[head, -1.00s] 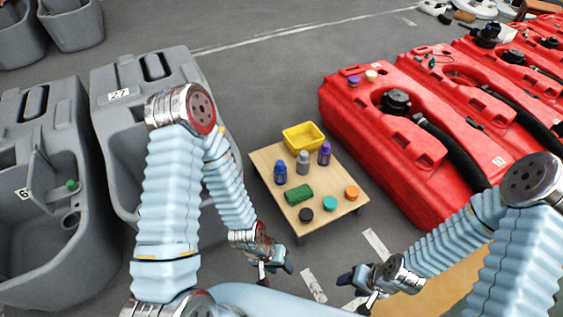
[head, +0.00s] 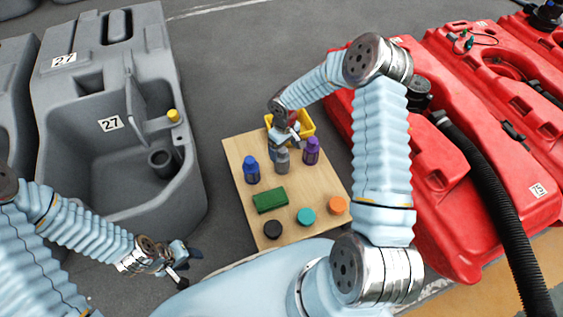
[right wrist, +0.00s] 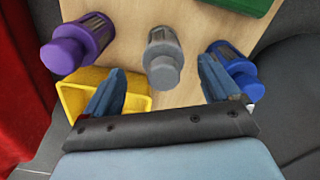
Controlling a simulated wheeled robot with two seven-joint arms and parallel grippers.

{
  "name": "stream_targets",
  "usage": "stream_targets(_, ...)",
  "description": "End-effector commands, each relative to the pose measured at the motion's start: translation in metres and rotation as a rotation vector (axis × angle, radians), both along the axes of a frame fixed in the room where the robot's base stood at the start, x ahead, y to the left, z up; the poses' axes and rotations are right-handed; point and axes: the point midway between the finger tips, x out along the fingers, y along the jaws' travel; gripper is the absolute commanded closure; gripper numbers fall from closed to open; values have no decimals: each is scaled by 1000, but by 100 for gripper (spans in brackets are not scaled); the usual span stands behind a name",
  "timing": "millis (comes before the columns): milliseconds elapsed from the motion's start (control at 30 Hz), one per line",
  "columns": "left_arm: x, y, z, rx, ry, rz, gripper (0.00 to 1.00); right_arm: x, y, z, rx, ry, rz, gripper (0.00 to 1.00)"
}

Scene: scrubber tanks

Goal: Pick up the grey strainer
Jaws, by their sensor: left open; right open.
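The grey strainer (head: 282,161) stands upright on the small wooden table, between the blue and purple strainers. In the right wrist view the grey strainer (right wrist: 163,58) lies ahead of my open fingers, roughly midway between them, and nothing is gripped. My right gripper (head: 284,140) is at the strainer's back side in the head view, partly covering its top. The right wrist view shows the right gripper (right wrist: 160,88) open and empty. My left gripper (head: 180,262) is open and empty at the lower left, away from the table.
The wooden table (head: 237,158) also holds a blue strainer (head: 251,170), a purple strainer (head: 312,151), a green block (head: 270,201), and black (head: 273,229), teal (head: 306,217) and orange (head: 337,206) caps. A yellow bin (head: 306,124) is behind. A grey tank (head: 95,165) and red tanks (head: 455,170) flank it.

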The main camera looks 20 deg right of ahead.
Motion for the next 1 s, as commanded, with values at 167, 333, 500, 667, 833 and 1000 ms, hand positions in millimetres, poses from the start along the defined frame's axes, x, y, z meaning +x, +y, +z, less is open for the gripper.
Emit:
stream_targets(167,0,0,-2,0,1,0,57,0,1,-16,2,1,0,10)
stream_targets(333,0,0,-6,-1,1,0,57,6,6,-42,3,2,-1,10)
stream_targets(500,0,-1,-8,-2,1,-1,57,7,6,-62,2,0,-1,10)
stream_targets(667,0,-1,-7,-2,1,-1,57,7,6,-64,2,-2,0,10)
stream_targets(833,0,-1,-7,-2,1,-1,57,7,5,-64,1,-1,0,21)
stream_targets(1000,0,-1,-7,-2,1,-1,57,7,6,-64,1,-1,0,47)
